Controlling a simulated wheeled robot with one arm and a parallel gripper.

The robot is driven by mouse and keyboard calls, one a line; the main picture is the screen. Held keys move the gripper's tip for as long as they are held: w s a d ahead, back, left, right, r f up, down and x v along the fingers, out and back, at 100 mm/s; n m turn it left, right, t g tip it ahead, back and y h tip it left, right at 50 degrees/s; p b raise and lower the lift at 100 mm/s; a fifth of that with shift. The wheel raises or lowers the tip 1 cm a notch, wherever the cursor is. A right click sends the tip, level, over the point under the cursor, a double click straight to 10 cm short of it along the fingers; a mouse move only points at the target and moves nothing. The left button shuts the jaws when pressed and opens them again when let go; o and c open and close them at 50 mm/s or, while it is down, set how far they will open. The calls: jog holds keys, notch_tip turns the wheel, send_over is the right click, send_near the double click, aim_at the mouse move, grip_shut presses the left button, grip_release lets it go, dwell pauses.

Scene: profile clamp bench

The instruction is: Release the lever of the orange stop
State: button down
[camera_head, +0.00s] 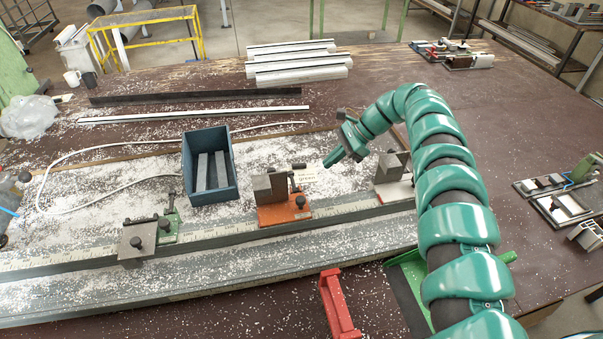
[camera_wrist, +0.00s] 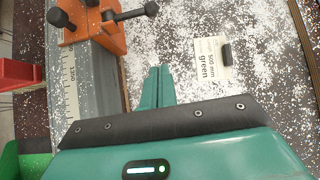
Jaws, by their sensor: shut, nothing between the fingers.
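The orange stop (camera_head: 284,214) sits on the rail at mid-bench, with a grey block on its left side. It has a black knob (camera_head: 300,201) at its front and a dark bar with a knob at its upper right. In the wrist view the orange stop (camera_wrist: 108,42) is at the upper left, with dark knobbed rods (camera_wrist: 122,16) on it. Which of these is the lever is not certain. My gripper (camera_head: 330,161) is above and right of the stop, apart from it. Its green fingers (camera_wrist: 158,77) are together and empty.
A green-based stop (camera_head: 168,228) and a white-based stop (camera_head: 396,190) stand left and right on the same rail (camera_head: 225,238). A blue bin (camera_head: 188,175) holds grey bars behind it. A lettered card (camera_wrist: 207,74) lies among white chips. A red bracket (camera_head: 338,305) stands in front.

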aim_at(293, 182)
dwell(0.3)
jog(key=p+x, duration=0.2)
jog(key=x, duration=0.7)
jog(key=shift+a+f+p, duration=0.25)
jog(key=shift+p, duration=0.15)
jog(key=shift+s+a+r+p, duration=0.1)
jog(key=shift+a+r+p, duration=0.4)
jog(key=shift+r+p, duration=0.35)
jog(key=shift+s+a+r+p, duration=0.15)
jog(key=shift+a+r+p, duration=0.35)
jog(key=shift+r+p, duration=0.35)
jog(key=shift+f, duration=0.1)
jog(key=shift+r+t+b, duration=0.25)
jog(key=shift+t+b, duration=0.05)
jog(key=shift+t, duration=0.2)
